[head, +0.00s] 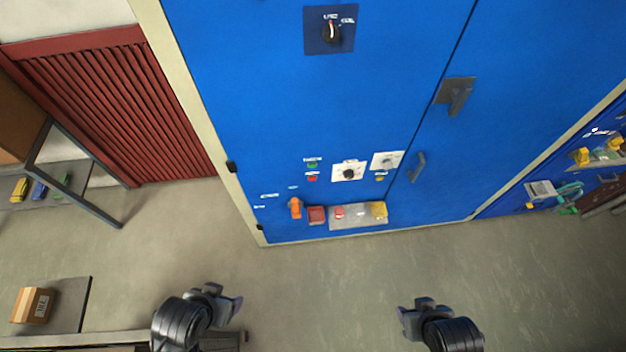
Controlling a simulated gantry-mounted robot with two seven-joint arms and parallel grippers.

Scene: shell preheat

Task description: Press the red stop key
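A tall blue cabinet (290,110) fills the middle of the head view. On its lower front, a small red key (312,178) sits just below a green key (312,164); their labels are too small to read. Other red parts are lower down: a red block (317,215) and a red item (339,212) on a grey plate. My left gripper (226,302) is at the lower left and my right gripper (410,314) at the lower right. Both are apart from the cabinet, and their finger gaps are unclear.
Dials (348,171), an orange part (295,208) and a yellow part (379,209) surround the keys. A door handle (457,95) protrudes at the right. A box (33,305) sits at the lower left. Floor (330,285) between my grippers is clear.

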